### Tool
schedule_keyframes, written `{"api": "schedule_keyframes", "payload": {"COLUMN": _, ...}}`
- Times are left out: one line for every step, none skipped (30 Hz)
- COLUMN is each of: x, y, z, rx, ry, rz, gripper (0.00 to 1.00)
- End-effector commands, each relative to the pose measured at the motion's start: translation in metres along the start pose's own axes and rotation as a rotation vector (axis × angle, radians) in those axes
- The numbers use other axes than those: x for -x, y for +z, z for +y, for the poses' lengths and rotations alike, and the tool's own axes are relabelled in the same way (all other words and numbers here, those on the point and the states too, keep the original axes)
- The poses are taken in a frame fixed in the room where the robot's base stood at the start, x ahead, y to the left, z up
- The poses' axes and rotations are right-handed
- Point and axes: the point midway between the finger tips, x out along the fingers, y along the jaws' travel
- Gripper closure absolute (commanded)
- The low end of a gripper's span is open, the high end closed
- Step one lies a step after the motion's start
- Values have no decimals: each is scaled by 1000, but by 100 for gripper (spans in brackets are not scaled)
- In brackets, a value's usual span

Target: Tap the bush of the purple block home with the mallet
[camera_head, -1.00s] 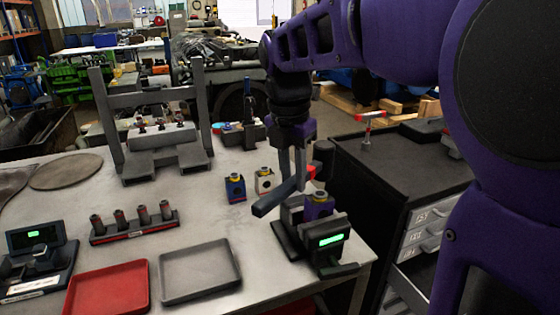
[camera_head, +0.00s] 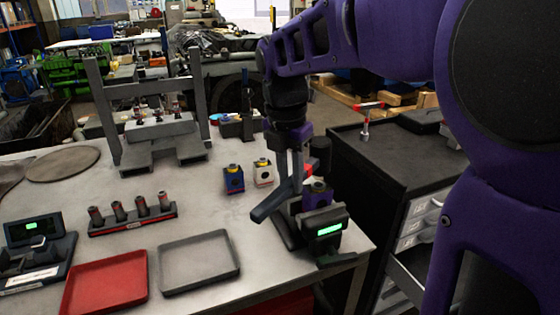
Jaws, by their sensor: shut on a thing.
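The purple block (camera_head: 318,197) sits in a dark fixture with a lit green display (camera_head: 329,230) at the table's right front corner. A yellowish ring, its bush, shows at the block's top; how deep it sits is too small to tell. My gripper (camera_head: 296,172) is shut on the mallet. The mallet's grey handle (camera_head: 271,206) points down to the lower left. Its black head with a red part (camera_head: 308,167) is just above or beside the purple block, partly hidden by my gripper. I cannot tell whether the head touches the bush.
A blue block (camera_head: 233,181) and a white block (camera_head: 263,174) stand left of my gripper. A grey tray (camera_head: 200,290), a red tray (camera_head: 106,286) and a rack of several cylinders (camera_head: 133,222) lie further left. A dark drawer cabinet (camera_head: 385,165) stands right.

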Motion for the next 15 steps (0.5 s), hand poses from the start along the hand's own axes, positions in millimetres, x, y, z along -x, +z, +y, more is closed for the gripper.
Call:
{"api": "schedule_keyframes", "payload": {"x": 8, "y": 1, "z": 0, "rx": 0, "ry": 1, "rz": -1, "gripper": 100}}
{"api": "schedule_keyframes", "payload": {"x": 10, "y": 0, "z": 0, "rx": 1, "ry": 1, "rz": -1, "gripper": 100}}
{"api": "schedule_keyframes", "payload": {"x": 11, "y": 0, "z": 0, "rx": 1, "ry": 1, "rz": -1, "gripper": 100}}
{"api": "schedule_keyframes", "payload": {"x": 11, "y": 0, "z": 0, "rx": 1, "ry": 1, "rz": -1, "gripper": 100}}
{"api": "schedule_keyframes", "payload": {"x": 11, "y": 0, "z": 0, "rx": 1, "ry": 1, "rz": -1, "gripper": 100}}
{"api": "schedule_keyframes", "payload": {"x": 10, "y": 0, "z": 0, "rx": 1, "ry": 1, "rz": -1, "gripper": 100}}
{"api": "schedule_keyframes", "payload": {"x": 10, "y": 0, "z": 0, "rx": 1, "ry": 1, "rz": -1, "gripper": 100}}
{"api": "schedule_keyframes", "payload": {"x": 10, "y": 0, "z": 0, "rx": 1, "ry": 1, "rz": -1, "gripper": 100}}
{"api": "schedule_keyframes", "payload": {"x": 10, "y": 0, "z": 0, "rx": 1, "ry": 1, "rz": -1, "gripper": 100}}
{"api": "schedule_keyframes", "payload": {"x": 10, "y": 0, "z": 0, "rx": 1, "ry": 1, "rz": -1, "gripper": 100}}
{"api": "schedule_keyframes", "payload": {"x": 10, "y": 1, "z": 0, "rx": 0, "ry": 1, "rz": 1, "gripper": 100}}
{"api": "schedule_keyframes", "payload": {"x": 11, "y": 2, "z": 0, "rx": -1, "ry": 2, "rz": 9, "gripper": 100}}
{"api": "schedule_keyframes", "payload": {"x": 13, "y": 3, "z": 0, "rx": -2, "ry": 2, "rz": 20, "gripper": 100}}
{"api": "schedule_keyframes", "payload": {"x": 14, "y": 4, "z": 0, "rx": -3, "ry": 0, "rz": 35, "gripper": 100}}
{"api": "schedule_keyframes", "payload": {"x": 16, "y": 6, "z": 0, "rx": -4, "ry": 2, "rz": 56, "gripper": 100}}
